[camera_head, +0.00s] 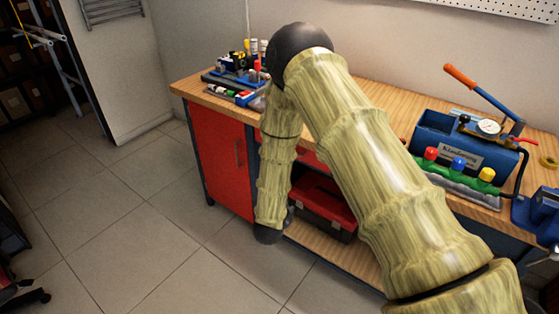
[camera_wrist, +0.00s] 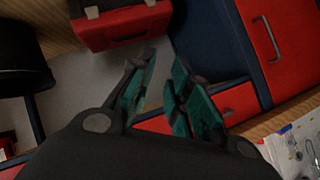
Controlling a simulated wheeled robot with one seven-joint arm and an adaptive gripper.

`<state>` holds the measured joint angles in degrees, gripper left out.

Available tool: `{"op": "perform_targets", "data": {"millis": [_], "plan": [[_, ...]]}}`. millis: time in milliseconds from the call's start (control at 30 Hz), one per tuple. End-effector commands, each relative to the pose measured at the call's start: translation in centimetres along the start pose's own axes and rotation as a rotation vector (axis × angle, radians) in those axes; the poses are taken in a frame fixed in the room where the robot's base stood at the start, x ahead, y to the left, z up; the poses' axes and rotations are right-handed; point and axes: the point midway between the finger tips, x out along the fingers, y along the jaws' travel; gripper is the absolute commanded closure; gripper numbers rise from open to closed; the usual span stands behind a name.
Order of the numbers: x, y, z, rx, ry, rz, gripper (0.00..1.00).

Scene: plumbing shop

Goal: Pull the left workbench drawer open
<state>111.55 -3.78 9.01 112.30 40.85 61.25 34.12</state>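The workbench (camera_head: 190,88) has a wooden top. A red drawer front (camera_head: 308,158) shows under the top, mostly hidden behind my arm. In the wrist view the red drawer front (camera_wrist: 240,100) lies beyond my fingers and is partly covered by them. It looks shut; its handle is not clear. My gripper (camera_wrist: 165,62) has teal-padded fingers, spread apart with nothing between them. It points toward the bench front near the drawer; I cannot tell whether it touches it. The head view hides my gripper behind my arm.
A red cabinet door (camera_head: 222,160) with a handle (camera_wrist: 272,38) is beside the drawer. A red toolbox (camera_head: 325,203) stands on the lower shelf (camera_head: 335,250). Tools and a blue pressure pump (camera_head: 440,135) crowd the top.

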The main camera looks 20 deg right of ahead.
Motion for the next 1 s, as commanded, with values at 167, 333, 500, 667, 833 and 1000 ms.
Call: {"op": "perform_targets", "data": {"millis": [167, 333, 500, 667, 833, 1000], "plan": [[3.3, -9.6, -2.1, 0.427, 0.239, -0.1, 0.81], [3.1, -15.8, -4.3, 0.761, 0.392, -0.167, 0.81], [2.2, -18.8, -5.5, 0.947, 0.47, -0.2, 0.81], [2.1, -19.6, -6.1, 0.999, 0.491, -0.206, 0.81], [3.7, -19.5, -7.1, 0.999, 0.492, -0.206, 0.81], [6.2, -19.3, -8.4, 0.997, 0.491, -0.205, 0.81]]}}
